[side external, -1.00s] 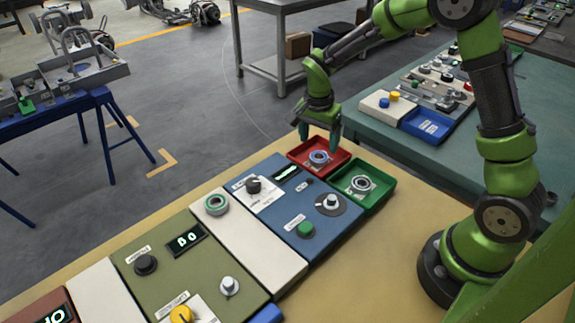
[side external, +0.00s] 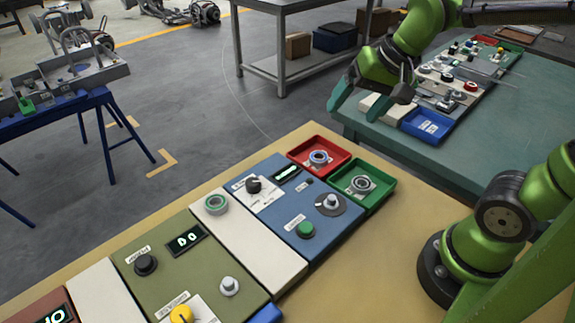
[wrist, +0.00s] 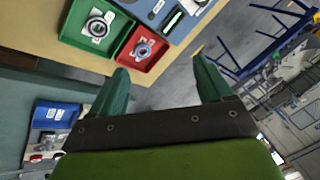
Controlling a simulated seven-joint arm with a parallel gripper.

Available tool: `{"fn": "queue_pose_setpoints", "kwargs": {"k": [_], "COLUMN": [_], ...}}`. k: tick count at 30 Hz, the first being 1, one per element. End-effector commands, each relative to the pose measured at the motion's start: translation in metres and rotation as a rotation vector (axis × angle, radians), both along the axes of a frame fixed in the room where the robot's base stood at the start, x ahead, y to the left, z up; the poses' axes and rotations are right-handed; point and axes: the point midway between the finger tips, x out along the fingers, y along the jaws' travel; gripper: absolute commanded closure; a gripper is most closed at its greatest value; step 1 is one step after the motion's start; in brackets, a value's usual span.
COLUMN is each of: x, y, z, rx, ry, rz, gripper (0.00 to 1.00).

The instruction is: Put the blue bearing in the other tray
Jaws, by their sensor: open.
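The blue bearing (side external: 319,157), a ring with a blue seal, lies in the red tray (side external: 341,167) at the far end of the panel row. It also shows in the wrist view (wrist: 143,48) inside the red tray (wrist: 157,66). The green tray (side external: 380,195) sits beside the red one and holds a ring with a dark green or grey seal (side external: 361,184). My gripper (side external: 370,105) is open and empty, raised up and back from the trays. In the wrist view its two green fingers (wrist: 160,90) stand wide apart with nothing between them.
A third ring with a green seal (side external: 216,204) lies on the cream panel. Blue and olive panels with knobs fill the near table. A teal table (side external: 470,130) behind holds a blue bin (side external: 427,125) and more panels.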

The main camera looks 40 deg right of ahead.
Motion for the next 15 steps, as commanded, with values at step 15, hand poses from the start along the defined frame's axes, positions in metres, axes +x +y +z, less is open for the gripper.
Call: {"fn": "queue_pose_setpoints", "kwargs": {"k": [15], "x": [-0.056], "y": [0.018], "z": [0.005], "rx": [-0.089], "ry": [-0.227], "rz": [0.278], "gripper": [0.21]}}
